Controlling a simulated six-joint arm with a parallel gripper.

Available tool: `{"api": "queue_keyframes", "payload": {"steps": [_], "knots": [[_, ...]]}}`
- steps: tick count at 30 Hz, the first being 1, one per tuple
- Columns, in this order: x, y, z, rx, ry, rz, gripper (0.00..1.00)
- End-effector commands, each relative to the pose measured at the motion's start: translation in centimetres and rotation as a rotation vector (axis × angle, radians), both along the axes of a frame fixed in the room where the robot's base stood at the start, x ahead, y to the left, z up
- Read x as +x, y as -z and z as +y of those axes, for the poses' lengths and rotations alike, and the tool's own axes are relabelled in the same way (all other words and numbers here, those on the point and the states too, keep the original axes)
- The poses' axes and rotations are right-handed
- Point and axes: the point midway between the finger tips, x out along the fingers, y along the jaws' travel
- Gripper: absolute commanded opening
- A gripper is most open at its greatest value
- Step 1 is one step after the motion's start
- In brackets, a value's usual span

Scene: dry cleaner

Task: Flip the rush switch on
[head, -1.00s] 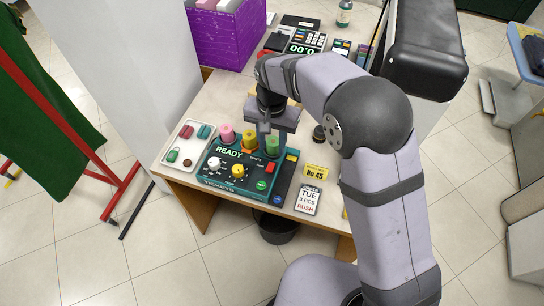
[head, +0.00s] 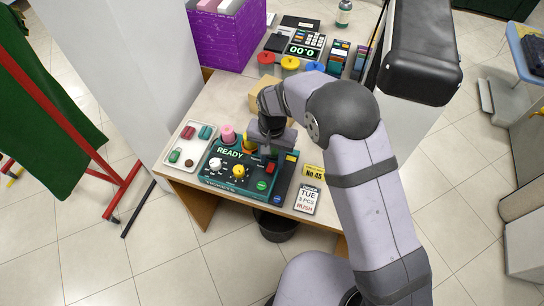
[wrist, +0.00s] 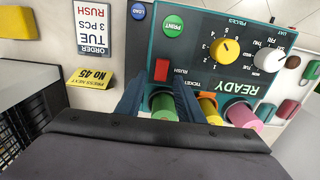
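The teal ticket console (head: 213,178) reads READY and stands at the table's front. Its red switch (head: 270,168), beside the RUSH label, also shows in the wrist view (wrist: 161,70); I cannot tell which way it is set. My gripper (head: 270,152) is low over the console's back right part, just behind the red switch. In the wrist view my gripper (wrist: 158,96) has its fingers apart with nothing held; the red switch lies just beyond the gap between the tips. The order card (wrist: 92,28) reads TUE, 3 PCS, RUSH.
Pink (wrist: 243,112), yellow and green (wrist: 163,106) rolls stand along the console's back edge, the green one close by my fingers. The console also has a yellow dial (wrist: 225,50), a white dial and PRINT (wrist: 173,26) and LOAD buttons. A yellow No 45 card (head: 313,172) lies to the right.

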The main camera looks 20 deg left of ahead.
Motion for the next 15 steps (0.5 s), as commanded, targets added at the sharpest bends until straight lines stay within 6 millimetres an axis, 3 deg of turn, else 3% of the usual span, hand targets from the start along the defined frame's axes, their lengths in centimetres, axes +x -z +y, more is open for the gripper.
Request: {"api": "queue_keyframes", "payload": {"steps": [5, 9, 15], "knots": [[0.01, 0.01, 0.01, 0.0, 0.0, 0.0, 0.32], [0.01, 0.0, 0.0, 0.0, 0.0, 0.0, 0.0], [-0.04, 0.04, -0.02, -0.002, -0.001, -0.008, 0.0]]}}
